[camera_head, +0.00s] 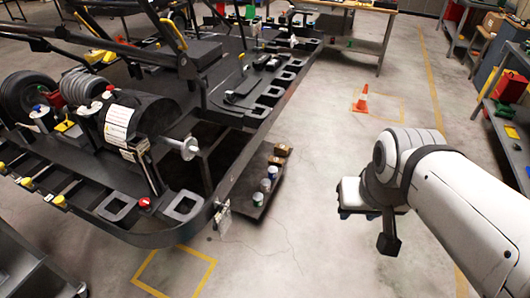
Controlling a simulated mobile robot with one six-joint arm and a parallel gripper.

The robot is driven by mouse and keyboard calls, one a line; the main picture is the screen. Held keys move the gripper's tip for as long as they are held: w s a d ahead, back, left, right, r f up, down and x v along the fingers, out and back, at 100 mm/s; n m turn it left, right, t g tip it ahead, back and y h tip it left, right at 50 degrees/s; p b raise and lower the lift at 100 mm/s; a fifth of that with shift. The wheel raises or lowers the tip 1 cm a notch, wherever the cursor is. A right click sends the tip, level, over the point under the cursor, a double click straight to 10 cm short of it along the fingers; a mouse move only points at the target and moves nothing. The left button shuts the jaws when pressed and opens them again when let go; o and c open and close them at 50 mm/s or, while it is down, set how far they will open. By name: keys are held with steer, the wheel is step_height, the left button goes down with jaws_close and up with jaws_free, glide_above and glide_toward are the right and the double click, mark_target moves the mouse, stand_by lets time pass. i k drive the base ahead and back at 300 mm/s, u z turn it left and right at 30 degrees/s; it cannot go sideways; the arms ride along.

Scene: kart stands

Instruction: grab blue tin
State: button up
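A few small tins stand in a group on a low dark shelf beside the kart stand, left of my arm. The middle tin (265,186) looks bluish, the rear tin (272,172) looks pale, and the front tin (258,199) is pale with a darker top. They are small, so I cannot be sure which is the blue tin. My white arm reaches in from the right. A dark part at its end, seemingly my gripper (388,241), is well to the right of the tins and apart from them. Its fingers do not show clearly.
Brown boxes (279,155) sit behind the tins on the low shelf (251,212). The large black kart stand (160,238) overhangs on the left. An orange cone (361,101) stands farther back. Workbenches line the back and right. The concrete floor between stand and arm is clear.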

mark_target(273, 171)
steer(key=i, duration=1)
steer(key=u, duration=0.05)
